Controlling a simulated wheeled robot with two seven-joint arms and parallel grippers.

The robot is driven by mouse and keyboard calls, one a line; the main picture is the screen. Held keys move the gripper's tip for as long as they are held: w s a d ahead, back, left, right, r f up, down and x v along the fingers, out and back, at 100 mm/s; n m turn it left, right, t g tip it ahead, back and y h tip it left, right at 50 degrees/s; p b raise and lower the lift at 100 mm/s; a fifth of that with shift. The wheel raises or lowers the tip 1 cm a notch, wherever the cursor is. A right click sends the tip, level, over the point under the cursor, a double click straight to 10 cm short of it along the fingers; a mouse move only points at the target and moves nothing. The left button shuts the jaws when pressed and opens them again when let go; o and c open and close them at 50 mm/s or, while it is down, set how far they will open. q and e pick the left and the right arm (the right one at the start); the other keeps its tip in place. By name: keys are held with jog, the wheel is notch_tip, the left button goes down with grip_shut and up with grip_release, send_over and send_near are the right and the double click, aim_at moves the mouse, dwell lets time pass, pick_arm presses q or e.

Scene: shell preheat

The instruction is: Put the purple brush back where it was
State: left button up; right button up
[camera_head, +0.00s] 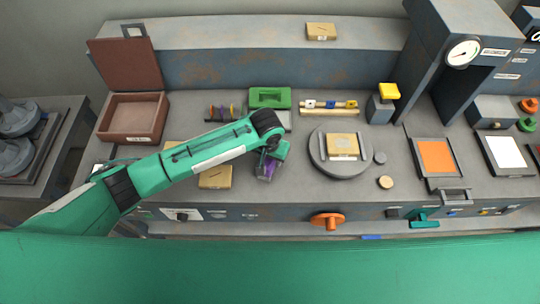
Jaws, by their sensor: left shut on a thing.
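My left arm reaches in from the left over the bench, and its gripper (266,172) points down near the bench's middle. The gripper is shut on the purple brush (269,168), of which only a small purple part shows between the fingers. I cannot tell whether the brush touches the bench. A small rack (222,113) with several coloured upright pieces stands behind my left forearm, partly hidden by it. My right gripper is not in view.
A round plate (318,163) bearing a tan block (342,146) lies right of the gripper. A green box (270,97) stands behind it. A brown open box (130,118) is at left. A tan block (215,178) lies near my forearm. A gauge housing (462,52) rises at right.

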pick_arm(q)
jog(key=o, duration=0.9)
jog(key=shift+f, duration=0.1)
jog(key=shift+o, duration=0.2)
jog(key=r, duration=0.4)
jog(key=s+r+b, duration=0.1)
jog(key=r, duration=0.3)
jog(key=r+b, duration=0.1)
jog(key=r, duration=0.3)
jog(key=shift+s+a+r, duration=0.15)
jog(key=shift+a, duration=0.1)
